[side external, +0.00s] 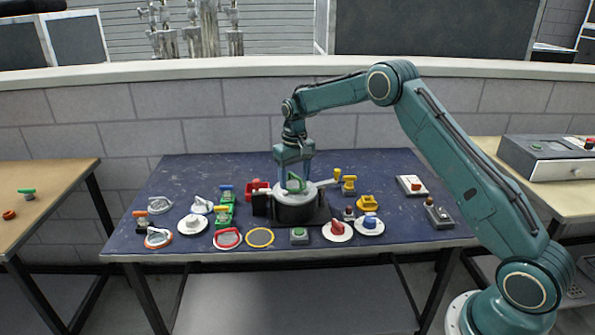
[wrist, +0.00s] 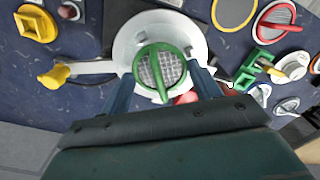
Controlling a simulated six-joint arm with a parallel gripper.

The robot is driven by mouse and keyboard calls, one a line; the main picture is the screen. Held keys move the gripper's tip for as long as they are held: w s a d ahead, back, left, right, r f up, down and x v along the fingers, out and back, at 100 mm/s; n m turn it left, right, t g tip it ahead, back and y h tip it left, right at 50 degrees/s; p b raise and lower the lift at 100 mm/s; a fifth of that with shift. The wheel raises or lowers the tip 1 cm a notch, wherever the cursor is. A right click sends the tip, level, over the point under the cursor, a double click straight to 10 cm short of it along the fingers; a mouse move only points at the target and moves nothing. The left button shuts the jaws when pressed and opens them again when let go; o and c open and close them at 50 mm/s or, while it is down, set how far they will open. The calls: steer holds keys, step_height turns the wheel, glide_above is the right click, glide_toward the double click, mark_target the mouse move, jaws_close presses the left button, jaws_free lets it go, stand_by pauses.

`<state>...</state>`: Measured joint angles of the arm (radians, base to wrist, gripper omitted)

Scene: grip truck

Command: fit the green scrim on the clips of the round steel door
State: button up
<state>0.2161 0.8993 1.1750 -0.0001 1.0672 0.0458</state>
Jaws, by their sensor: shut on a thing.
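The green scrim (wrist: 160,70) is a green ring with grey mesh and a raised green grip bar across it. My gripper (wrist: 163,82) is shut on it, one finger at each side. In the side view my gripper (side external: 295,168) points down with the green scrim (side external: 295,184) at its tips. The scrim is over the round steel door (wrist: 128,38), a pale disc on a black housing (side external: 290,215). The door's clips are hidden, and I cannot tell whether the scrim touches the door.
A yellow-knobbed lever (wrist: 58,76) sticks out beside the door. A red clamp (side external: 257,188) stands at its left. In front lie a red-rimmed scrim (side external: 228,238), a yellow-rimmed scrim (side external: 260,237) and a red-handled disc (side external: 337,230). The table's back left is clear.

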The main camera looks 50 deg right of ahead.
mark_target(295, 175)
steer(key=shift+s+f, duration=0.1)
steer(key=shift+f, duration=0.4)
stand_by(1.0)
steer(key=shift+r, duration=0.15)
steer(key=shift+r, duration=2.1)
steer(key=shift+r, duration=0.1)
steer(key=s+a+r, duration=0.6)
steer(key=s+a, duration=0.5)
steer(key=a, duration=0.1)
steer(key=shift+a+r, duration=0.15)
steer(key=shift+a, duration=0.2)
